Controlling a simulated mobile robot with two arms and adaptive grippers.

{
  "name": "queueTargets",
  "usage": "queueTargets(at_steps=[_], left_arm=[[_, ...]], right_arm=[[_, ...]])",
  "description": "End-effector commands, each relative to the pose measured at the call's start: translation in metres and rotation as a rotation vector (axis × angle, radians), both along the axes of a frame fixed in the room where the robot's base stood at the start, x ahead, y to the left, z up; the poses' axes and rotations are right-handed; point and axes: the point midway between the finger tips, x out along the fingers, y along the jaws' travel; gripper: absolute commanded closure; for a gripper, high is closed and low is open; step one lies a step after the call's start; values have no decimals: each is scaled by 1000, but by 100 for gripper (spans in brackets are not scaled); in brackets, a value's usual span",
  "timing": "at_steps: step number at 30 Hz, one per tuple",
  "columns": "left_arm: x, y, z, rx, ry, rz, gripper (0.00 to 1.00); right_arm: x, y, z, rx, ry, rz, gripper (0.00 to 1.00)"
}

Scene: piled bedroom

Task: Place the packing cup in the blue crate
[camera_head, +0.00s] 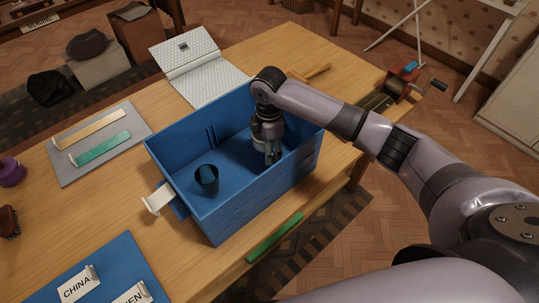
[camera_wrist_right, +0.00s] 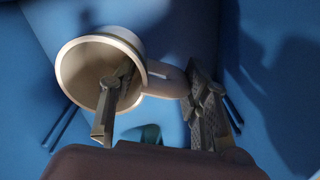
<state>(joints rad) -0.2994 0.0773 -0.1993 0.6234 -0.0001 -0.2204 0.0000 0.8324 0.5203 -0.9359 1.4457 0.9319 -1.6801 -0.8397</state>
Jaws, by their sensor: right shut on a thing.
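The blue crate (camera_head: 225,215) stands open on the wooden table. My right gripper (camera_head: 272,155) reaches down inside it, in the right half. It is shut on a cream cup (camera_wrist_right: 72,72), which I take as the packing cup. In the right wrist view (camera_wrist_right: 155,105) one finger is inside the cup's mouth and the other is outside, by the handle. In the head view the gripper mostly hides the cup. I cannot tell whether the cup touches the crate floor. My left gripper is not in view.
A dark cup (camera_head: 206,180) stands inside the crate at the left. A white tag (camera_head: 158,198) sits outside the crate's left end. A grey board (camera_head: 100,143), a blue board (camera_head: 115,270) and a white quilted case (camera_head: 205,80) lie around the crate.

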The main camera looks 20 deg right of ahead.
Motion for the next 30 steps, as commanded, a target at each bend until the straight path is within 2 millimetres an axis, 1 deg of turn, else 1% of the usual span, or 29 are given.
queueTargets(at_steps=[2,6,9,21,22,30], left_arm=[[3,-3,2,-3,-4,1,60],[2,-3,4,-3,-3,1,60],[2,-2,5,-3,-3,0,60],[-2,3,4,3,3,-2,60],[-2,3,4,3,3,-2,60],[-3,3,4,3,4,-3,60]], right_arm=[[-1,0,-7,-1,2,0,100],[-1,-1,-30,-2,3,-1,100],[0,0,-40,-1,1,-1,100],[0,0,-46,0,-1,0,100],[0,0,-46,-1,-1,0,56],[0,0,-46,-1,0,0,38]])
